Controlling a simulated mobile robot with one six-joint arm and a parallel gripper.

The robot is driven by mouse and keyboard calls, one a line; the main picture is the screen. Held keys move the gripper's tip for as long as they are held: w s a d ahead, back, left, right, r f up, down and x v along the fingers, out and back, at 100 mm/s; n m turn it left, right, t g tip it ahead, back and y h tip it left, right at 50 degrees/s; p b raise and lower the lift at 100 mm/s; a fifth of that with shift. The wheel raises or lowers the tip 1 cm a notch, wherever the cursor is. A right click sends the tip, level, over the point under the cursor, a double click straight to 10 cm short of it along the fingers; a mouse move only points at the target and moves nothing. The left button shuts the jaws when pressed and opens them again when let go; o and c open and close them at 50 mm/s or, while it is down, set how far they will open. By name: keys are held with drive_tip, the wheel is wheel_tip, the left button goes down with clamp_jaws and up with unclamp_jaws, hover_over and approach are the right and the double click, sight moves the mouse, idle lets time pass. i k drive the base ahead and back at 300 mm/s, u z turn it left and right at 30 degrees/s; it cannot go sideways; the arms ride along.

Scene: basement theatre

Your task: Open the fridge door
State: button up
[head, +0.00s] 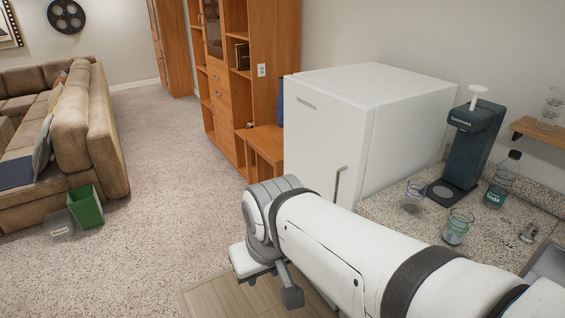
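The white fridge (408,112) is a small box-shaped unit right of the middle in the head view. Its door (322,135) faces left and appears closed, flush with the body. A thin metal vertical handle (339,184) sits at the door's lower right edge, its lower end hidden behind my arm. My gripper (270,284) is at the end of my white arm, low and to the left of the handle, apart from the door. Its dark fingers look spread, with nothing seen between them; the far one is partly hidden.
A counter (376,207) right of the fridge holds a dark soda maker (472,145), a bottle (503,180) and glasses (457,227). A wooden cabinet (268,85) stands behind the fridge. A sofa (92,115) and green bin (86,207) are at left. Carpet (165,170) between is clear.

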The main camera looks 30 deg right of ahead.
sight(327, 132)
drive_tip(key=z, duration=0.05)
drive_tip(key=i, duration=0.95)
drive_tip(key=z, duration=0.55)
